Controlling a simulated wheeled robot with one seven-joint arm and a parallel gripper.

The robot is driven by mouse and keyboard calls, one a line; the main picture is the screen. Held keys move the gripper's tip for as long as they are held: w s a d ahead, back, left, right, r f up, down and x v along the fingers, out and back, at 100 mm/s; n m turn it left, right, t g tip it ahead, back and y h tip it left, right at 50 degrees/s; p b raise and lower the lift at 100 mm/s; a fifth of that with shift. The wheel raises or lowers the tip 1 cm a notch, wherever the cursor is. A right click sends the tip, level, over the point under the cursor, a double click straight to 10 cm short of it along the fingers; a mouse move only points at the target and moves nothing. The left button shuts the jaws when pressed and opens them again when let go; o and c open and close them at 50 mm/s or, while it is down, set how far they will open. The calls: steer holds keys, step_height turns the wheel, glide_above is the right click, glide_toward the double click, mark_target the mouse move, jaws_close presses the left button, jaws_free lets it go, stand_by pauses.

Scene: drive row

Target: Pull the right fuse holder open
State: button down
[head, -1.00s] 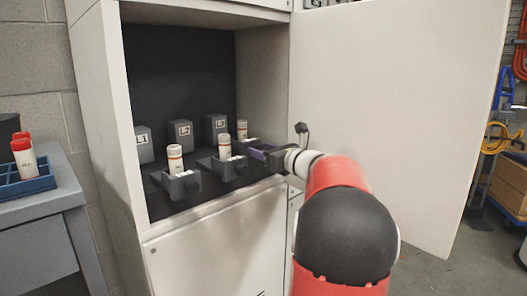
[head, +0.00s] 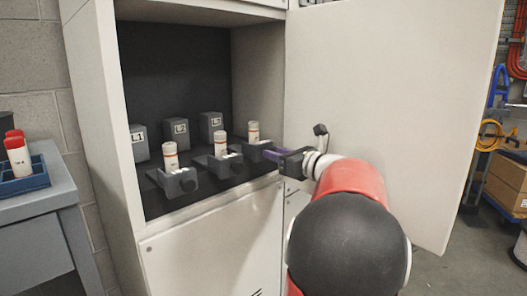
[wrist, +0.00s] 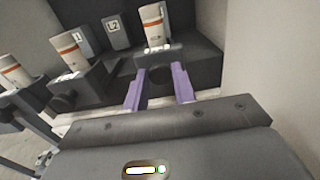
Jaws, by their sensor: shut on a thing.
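The right fuse holder (head: 262,149) is a dark holder at the right of the cabinet's row, with an upright white fuse (head: 253,132) banded orange. In the wrist view, the fuse (wrist: 153,25) stands behind the dark front of the holder (wrist: 178,56). My gripper (head: 269,154) reaches it from the right. Its purple fingers (wrist: 160,82) are shut on the round knob of that holder, one on each side. The holder stands forward of its labelled rear block (head: 212,125). The fingers hide part of the knob.
The middle (head: 224,165) and left (head: 178,183) holders stand forward with upright fuses, close to my gripper's left. The open cabinet door (head: 390,100) is at the right, behind my arm. A blue rack (head: 25,180) with red-capped tubes sits on a grey bench at the left.

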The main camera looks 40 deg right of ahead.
steer(key=shift+s+d, duration=0.1)
steer(key=shift+s, duration=1.05)
steer(key=c, duration=1.2)
jaws_free()
steer(key=shift+o, duration=0.2)
steer(key=s, duration=0.7)
steer(key=shift+s+d, duration=0.3)
steer(key=shift+s, duration=0.1)
